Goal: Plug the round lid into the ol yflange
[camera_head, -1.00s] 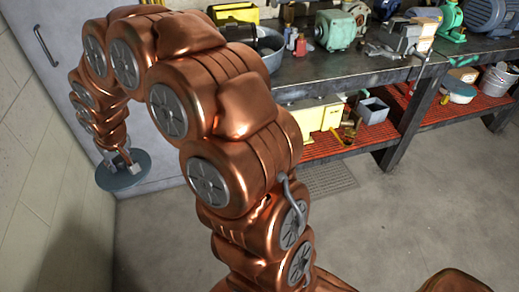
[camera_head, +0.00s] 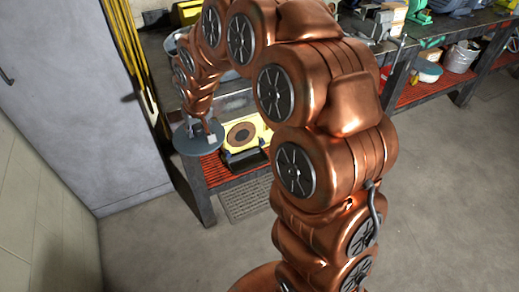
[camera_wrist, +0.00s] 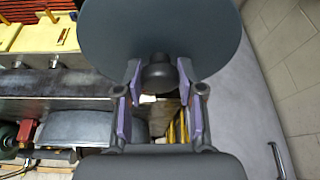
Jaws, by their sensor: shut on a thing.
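The round lid (camera_head: 190,146) is a flat grey-green disc with a dark knob in its middle. In the wrist view the lid (camera_wrist: 160,30) fills the top. My gripper (camera_wrist: 158,75) is shut on the knob, one finger on each side. In the head view my gripper (camera_head: 208,130) holds the lid in the air in front of the bench's left end. A yellow part with a round brown face (camera_head: 241,135) shows just right of the lid in the head view. I cannot tell whether it is the oily flange.
The workbench (camera_head: 475,22) carries several motors at the right. Its lower red shelf (camera_head: 425,93) holds a bucket (camera_head: 460,56). A grey cabinet (camera_head: 70,95) stands at the left, with yellow straps (camera_head: 130,55) between it and the bench. The floor (camera_head: 450,200) at right is clear.

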